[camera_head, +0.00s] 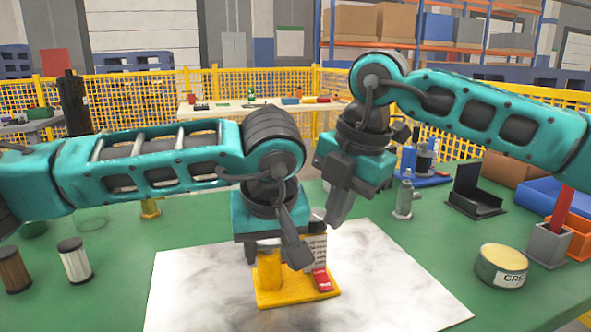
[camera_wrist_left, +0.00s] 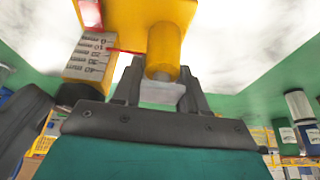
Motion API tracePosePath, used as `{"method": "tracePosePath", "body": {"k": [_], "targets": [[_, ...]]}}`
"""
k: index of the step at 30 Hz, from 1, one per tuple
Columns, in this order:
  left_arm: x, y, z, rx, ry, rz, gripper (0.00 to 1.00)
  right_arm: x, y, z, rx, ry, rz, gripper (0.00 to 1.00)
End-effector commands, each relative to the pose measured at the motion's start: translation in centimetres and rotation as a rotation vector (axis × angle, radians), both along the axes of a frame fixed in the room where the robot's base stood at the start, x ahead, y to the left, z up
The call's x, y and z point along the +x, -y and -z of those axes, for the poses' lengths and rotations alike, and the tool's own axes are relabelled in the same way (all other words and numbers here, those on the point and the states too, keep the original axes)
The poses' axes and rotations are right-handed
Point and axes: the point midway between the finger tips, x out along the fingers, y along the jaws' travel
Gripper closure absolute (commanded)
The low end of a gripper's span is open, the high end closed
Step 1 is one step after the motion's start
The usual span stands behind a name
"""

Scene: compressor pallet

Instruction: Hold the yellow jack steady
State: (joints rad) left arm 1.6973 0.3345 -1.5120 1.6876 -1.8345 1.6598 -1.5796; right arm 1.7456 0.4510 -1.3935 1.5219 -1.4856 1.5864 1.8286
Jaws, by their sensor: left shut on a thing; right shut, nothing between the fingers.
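The yellow jack (camera_head: 268,270) stands upright on its yellow base plate, on a white marbled sheet. A white numbered scale (camera_wrist_left: 91,56) and a small red part (camera_head: 322,280) are beside its cylinder. My left gripper (camera_head: 272,258) reaches over the jack from above and is shut on it. In the left wrist view its fingers (camera_wrist_left: 161,90) lie on either side of the upper end of the jack's cylinder (camera_wrist_left: 163,50). The exact contact is partly hidden. My right gripper (camera_head: 338,212) is shut and empty, above and right of the jack, apart from it.
On the green table, a round tin (camera_head: 501,266) stands at the right, near a grey holder (camera_head: 547,243). Two cylindrical filters, one white (camera_head: 75,262), stand at the left. The sheet (camera_head: 390,275) is clear on the right.

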Motion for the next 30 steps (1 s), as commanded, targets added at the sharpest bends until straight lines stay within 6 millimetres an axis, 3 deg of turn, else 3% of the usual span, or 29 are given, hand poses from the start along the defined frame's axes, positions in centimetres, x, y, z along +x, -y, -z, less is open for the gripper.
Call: {"method": "tracePosePath", "body": {"k": [30], "targets": [[-0.1, 0.1, 0.2, 0.0, -0.003, 0.003, 1.0, -1.6, -1.8, 0.0, 0.001, 0.001, -0.003, 1.0]]}}
